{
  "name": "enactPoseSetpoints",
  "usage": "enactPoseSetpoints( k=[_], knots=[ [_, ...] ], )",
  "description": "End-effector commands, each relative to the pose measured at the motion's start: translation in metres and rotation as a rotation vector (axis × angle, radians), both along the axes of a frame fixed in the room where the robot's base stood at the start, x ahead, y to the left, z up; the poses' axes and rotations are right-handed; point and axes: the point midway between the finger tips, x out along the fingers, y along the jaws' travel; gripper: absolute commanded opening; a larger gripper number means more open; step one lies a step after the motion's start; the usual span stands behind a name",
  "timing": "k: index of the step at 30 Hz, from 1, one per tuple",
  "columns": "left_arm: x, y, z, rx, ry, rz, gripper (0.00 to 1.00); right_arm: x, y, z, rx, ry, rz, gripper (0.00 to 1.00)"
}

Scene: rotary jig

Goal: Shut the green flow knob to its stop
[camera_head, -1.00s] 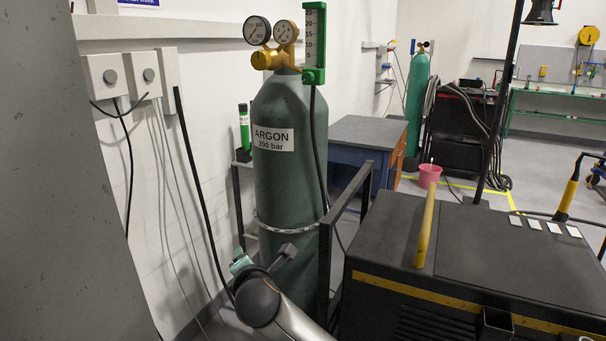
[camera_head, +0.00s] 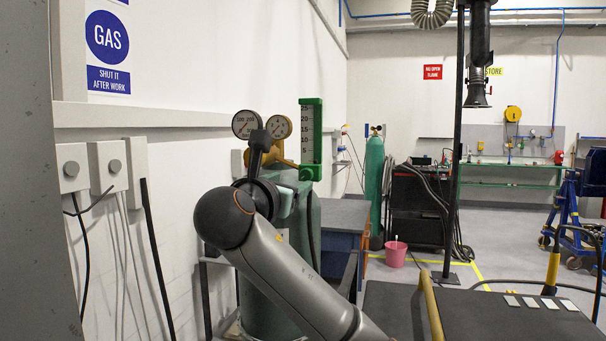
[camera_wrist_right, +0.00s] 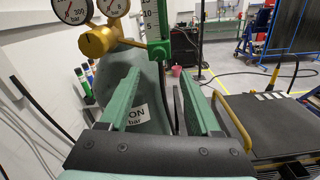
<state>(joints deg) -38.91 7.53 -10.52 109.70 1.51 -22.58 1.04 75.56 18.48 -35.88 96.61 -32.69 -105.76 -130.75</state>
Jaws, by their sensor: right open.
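The green flow meter (camera_head: 311,135) stands upright at the top of the argon cylinder (camera_head: 270,305), to the right of the two gauges. Its green lower end (camera_head: 311,173), where the flow knob would be, shows as a block; I cannot make out the knob apart from it. The right wrist view also shows this green end (camera_wrist_right: 159,49), beyond my fingertips and near the brass regulator (camera_wrist_right: 98,40). My right gripper (camera_wrist_right: 160,75) is open, with nothing between its two green fingers. My left gripper is not in view.
Two pressure gauges (camera_head: 247,124) sit close left of the flow meter. A dark hose hangs beside the cylinder. The wall with grey boxes (camera_head: 107,165) is to the left. A black-topped machine (camera_head: 500,315) with a yellow handle (camera_head: 432,308) is at the lower right.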

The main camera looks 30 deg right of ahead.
Motion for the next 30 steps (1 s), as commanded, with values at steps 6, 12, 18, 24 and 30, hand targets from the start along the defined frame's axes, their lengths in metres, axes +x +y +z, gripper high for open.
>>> enactPoseSetpoints(
  k=[6, 12, 18, 24, 30],
  knots=[
    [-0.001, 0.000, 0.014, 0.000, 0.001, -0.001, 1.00, 0.031, -0.036, 0.002, 0.000, 0.004, -0.003, 0.64],
    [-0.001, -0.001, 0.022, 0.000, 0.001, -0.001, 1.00, 0.053, -0.062, 0.001, 0.002, 0.003, 0.000, 0.64],
    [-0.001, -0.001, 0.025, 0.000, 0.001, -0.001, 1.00, 0.064, -0.074, 0.000, 0.001, 0.001, 0.001, 0.64],
    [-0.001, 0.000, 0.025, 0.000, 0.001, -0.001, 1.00, 0.065, -0.076, -0.001, 0.001, 0.000, 0.002, 0.64],
    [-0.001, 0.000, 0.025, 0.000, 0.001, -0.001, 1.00, 0.065, -0.075, -0.001, 0.001, 0.000, 0.002, 0.54]
  ],
)
